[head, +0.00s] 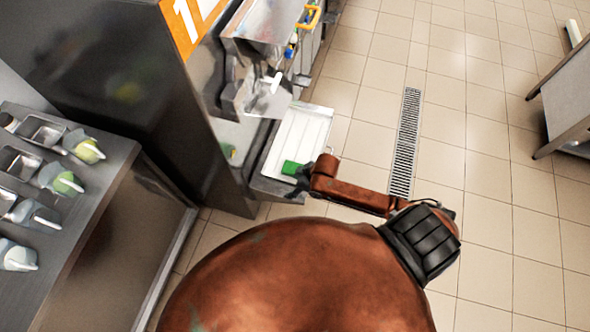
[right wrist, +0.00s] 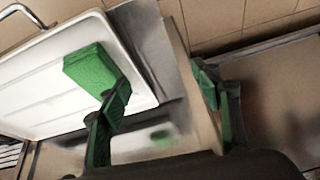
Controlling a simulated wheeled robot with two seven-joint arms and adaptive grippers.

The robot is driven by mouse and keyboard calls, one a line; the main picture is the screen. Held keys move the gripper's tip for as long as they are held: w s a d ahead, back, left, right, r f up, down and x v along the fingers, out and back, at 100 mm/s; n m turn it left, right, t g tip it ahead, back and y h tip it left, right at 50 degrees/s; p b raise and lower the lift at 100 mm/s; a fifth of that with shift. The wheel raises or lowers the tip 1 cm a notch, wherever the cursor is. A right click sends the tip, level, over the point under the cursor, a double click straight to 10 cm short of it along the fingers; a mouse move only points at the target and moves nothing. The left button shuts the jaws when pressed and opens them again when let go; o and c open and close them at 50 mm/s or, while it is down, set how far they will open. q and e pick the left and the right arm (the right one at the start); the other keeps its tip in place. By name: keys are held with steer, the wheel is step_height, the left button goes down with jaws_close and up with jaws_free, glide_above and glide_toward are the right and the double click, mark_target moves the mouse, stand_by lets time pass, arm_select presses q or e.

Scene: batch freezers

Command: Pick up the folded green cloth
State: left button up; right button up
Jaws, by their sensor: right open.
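The folded green cloth (head: 291,167) lies at the near end of a white tray (head: 300,130) in the head view. In the right wrist view the cloth (right wrist: 90,70) is a small green block at the edge of the white tray (right wrist: 40,85). My right gripper (right wrist: 165,95) is open, with green-padded fingers apart. Its left finger overlaps the cloth's lower right corner in that view; I cannot tell whether they touch. Nothing shows between the fingers but the tray's edge and the gap beyond. In the head view my right arm hides most of the gripper. My left gripper is not in view.
A steel machine (head: 262,90) stands just behind the tray, beside a tall dark cabinet (head: 110,80). A counter with several metal containers (head: 45,130) is at the left. A floor drain (head: 405,140) and open tiled floor lie to the right. A steel table (head: 570,100) stands at the far right.

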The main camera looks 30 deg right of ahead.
steer(key=n, duration=0.1)
glide_toward(295, 168)
steer(key=shift+w+a+f+g, duration=0.15)
steer(key=shift+a+f, duration=0.15)
steer(key=shift+a, duration=0.15)
steer(key=shift+w+a+f+g, duration=0.15)
steer(key=shift+a+f, duration=0.15)
steer(key=shift+a, duration=0.15)
steer(key=shift+w+d+h, duration=0.1)
steer(key=shift+d+h, duration=0.2)
steer(key=shift+w+f, duration=0.15)
steer(key=shift+f, duration=0.2)
steer(key=b+x, duration=0.2)
steer(key=x, duration=0.5)
steer(key=shift+d, duration=0.15)
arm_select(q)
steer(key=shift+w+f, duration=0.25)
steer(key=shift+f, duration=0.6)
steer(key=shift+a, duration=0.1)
arm_select(e)
steer(key=c, duration=0.9)
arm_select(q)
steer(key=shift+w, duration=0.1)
arm_select(e)
steer(key=shift+r, duration=0.1)
